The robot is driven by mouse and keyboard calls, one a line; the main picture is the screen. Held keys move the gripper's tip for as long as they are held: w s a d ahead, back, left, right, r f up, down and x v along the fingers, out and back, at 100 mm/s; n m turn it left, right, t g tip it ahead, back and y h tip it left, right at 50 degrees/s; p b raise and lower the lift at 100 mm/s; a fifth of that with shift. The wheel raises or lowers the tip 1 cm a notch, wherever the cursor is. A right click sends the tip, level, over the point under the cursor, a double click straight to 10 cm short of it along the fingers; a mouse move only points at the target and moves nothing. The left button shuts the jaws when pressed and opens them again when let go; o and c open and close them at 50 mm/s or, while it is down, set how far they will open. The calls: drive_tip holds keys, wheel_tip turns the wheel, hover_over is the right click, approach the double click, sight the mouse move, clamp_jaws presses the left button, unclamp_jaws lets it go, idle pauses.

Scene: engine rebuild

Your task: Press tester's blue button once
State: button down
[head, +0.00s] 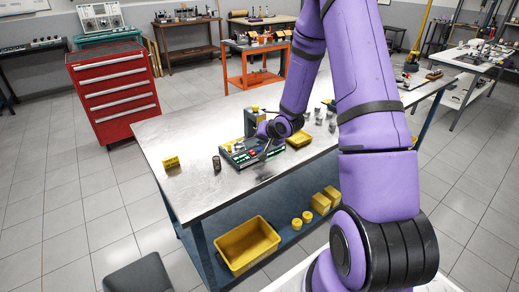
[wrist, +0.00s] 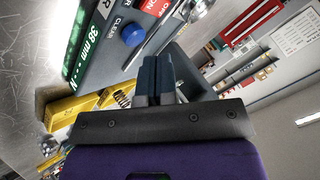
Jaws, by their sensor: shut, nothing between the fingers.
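The tester (head: 238,157) is a dark panel with a green face lying on the steel-topped workbench. In the wrist view its blue button (wrist: 133,35) sits beside a "CLEAR" label, between a lit green display (wrist: 82,42) and a red button (wrist: 156,7). My gripper (wrist: 163,58) is shut and empty, its fingertips just below and to the right of the blue button in that view. A gap shows between them in the picture; the exact distance cannot be told. In the head view my gripper (head: 266,148) is over the tester's right part, which it partly hides.
On the workbench (head: 190,192) are a yellow block (head: 171,162), a dark cylinder (head: 216,163), a yellow tray (head: 299,139) and several small metal parts right of the tester. The bench's front left is clear. A red drawer cabinet (head: 113,91) stands behind.

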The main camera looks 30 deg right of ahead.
sight(261, 148)
drive_tip(key=shift+r, duration=0.1)
drive_tip(key=shift+r, duration=2.4)
drive_tip(key=shift+r, duration=0.15)
drive_tip(key=s+a+r+n+g+h, duration=0.1)
drive_tip(key=s+a+r, duration=0.1)
drive_tip(key=s+r, duration=0.35)
drive_tip(key=s+a+r+n+h, duration=0.1)
drive_tip(key=s+a+r, duration=0.1)
drive_tip(key=r, duration=0.6)
drive_tip(key=s+a+r+n+g+h, duration=0.1)
drive_tip(key=s+a+r+h, duration=0.2)
drive_tip(key=r, duration=0.4)
drive_tip(key=s+a+r+n+y, duration=0.1)
drive_tip(key=s+a+r, duration=0.1)
drive_tip(key=s, duration=0.6)
drive_tip(key=s+a+r+n+g+y, duration=0.1)
drive_tip(key=s+a+r+n, duration=0.1)
drive_tip(key=s, duration=0.6)
drive_tip(key=s+a+r+n+g+y, duration=0.1)
drive_tip(key=s+a+r, duration=0.2)
drive_tip(key=s+a, duration=0.2)
drive_tip(key=s, duration=0.2)
drive_tip(key=shift+s+r+y, duration=0.4)
